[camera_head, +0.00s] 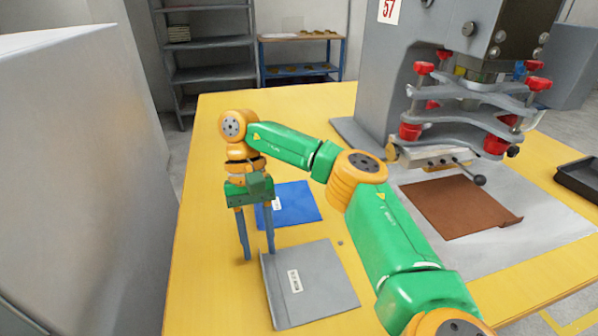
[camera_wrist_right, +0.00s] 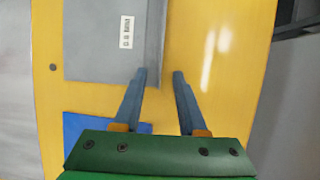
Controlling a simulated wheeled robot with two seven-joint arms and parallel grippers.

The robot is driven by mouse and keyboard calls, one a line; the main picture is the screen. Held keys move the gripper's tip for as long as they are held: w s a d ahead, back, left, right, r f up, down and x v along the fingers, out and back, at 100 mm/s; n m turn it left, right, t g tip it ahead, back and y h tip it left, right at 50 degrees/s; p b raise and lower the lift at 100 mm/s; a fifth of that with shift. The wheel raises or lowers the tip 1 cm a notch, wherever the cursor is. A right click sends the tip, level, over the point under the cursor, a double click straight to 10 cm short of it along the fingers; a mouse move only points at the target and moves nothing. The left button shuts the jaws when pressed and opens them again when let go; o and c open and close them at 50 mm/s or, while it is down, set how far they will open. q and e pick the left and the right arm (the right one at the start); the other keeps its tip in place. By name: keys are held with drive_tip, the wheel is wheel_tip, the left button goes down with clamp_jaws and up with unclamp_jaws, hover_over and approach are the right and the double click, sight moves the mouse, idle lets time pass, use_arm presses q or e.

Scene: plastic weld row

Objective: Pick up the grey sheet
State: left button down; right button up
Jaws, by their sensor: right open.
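The grey sheet (camera_head: 318,284) lies flat on the yellow table, with a small white label on it. It also shows in the right wrist view (camera_wrist_right: 98,44), ahead of the fingers. My right gripper (camera_head: 257,255) is open and points down at the sheet's left edge, its two blue-grey fingers apart with nothing between them. In the right wrist view the right gripper (camera_wrist_right: 161,74) has one finger at the sheet's edge and the other over bare yellow table. I cannot tell how high the tips are. My left gripper is not in view.
A blue sheet (camera_head: 294,205) lies behind the grey one, partly hidden by my right gripper. A brown sheet (camera_head: 455,207) lies under the grey press (camera_head: 465,120) at the right. A black tray (camera_head: 578,180) is at the far right. Yellow table (camera_head: 205,290) left of the gripper is clear.

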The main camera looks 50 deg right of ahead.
drive_tip(key=shift+x, duration=0.9)
clamp_jaws()
drive_tip(key=shift+r, duration=0.15)
